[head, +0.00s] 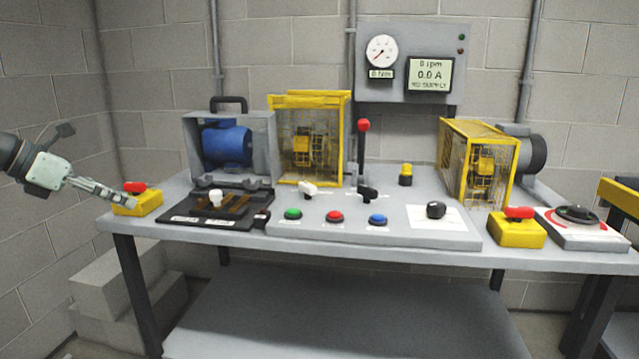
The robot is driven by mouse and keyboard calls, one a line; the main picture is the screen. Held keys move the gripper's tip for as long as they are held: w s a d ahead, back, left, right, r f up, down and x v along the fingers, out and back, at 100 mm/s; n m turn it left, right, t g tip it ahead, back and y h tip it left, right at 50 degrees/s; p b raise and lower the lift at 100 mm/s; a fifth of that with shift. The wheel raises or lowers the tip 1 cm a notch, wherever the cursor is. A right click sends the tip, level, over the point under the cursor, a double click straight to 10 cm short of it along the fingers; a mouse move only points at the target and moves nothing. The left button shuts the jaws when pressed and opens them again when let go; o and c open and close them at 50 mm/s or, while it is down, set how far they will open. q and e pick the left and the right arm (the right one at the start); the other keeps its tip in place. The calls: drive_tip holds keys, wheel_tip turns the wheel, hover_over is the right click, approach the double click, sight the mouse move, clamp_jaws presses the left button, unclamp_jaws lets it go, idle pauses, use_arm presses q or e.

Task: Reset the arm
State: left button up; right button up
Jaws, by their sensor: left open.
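My left gripper (124,201) comes in from the left edge on its arm. It is open, and its fingertips are at the yellow box with a red top (140,203) at the table's left end. I cannot tell whether they touch it. I see nothing held between the fingers. My right gripper is not in view.
The grey table (420,251) bears a blue motor (226,146), yellow cages (310,97) (470,125), a red-knobbed lever (363,150), a button panel (300,228) and a second yellow box (516,232). A gauge board (395,90) hangs behind. Concrete blocks (112,283) stand below left.

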use_arm(q)
drive_tip(key=w+d+f+n+t+h, duration=0.2)
drive_tip(key=w+d+f+n+t, duration=0.25)
drive_tip(key=d+n, duration=0.35)
drive_tip(key=w+d+f+n+t+h, duration=0.1)
drive_tip(key=w+d+f+n+t, duration=0.4)
drive_tip(key=d, duration=0.4)
drive_tip(key=s+a+f+n+g+y, duration=0.2)
drive_tip(key=s+f+n+y, duration=0.2)
drive_tip(key=s+f+n, duration=0.5)
drive_tip(key=s+a+f+n+g+y, duration=0.15)
drive_tip(key=s+f+n+y, duration=0.35)
drive_tip(key=f, duration=0.8)
drive_tip(key=s+a+f+n+g+y, duration=0.1)
drive_tip(key=s+f+n+g+y, duration=0.25)
drive_tip(key=f+n, duration=0.7)
drive_tip(key=s+d+f+n+g, duration=0.1)
drive_tip(key=s+d+f+g, duration=0.1)
drive_tip(key=s+f, duration=0.3)
drive_tip(key=s+d+f+n+g+h, duration=0.1)
drive_tip(key=s+f+g, duration=0.2)
drive_tip(key=s, duration=0.8)
drive_tip(key=s+d+f+n+g, duration=0.2)
drive_tip(key=s+f, duration=0.4)
drive_tip(key=s, duration=0.2)
drive_tip(key=shift+s+d+f+g+h, duration=0.25)
drive_tip(key=shift+d+f+g+h, duration=0.05)
drive_tip(key=shift+f+g+h, duration=0.1)
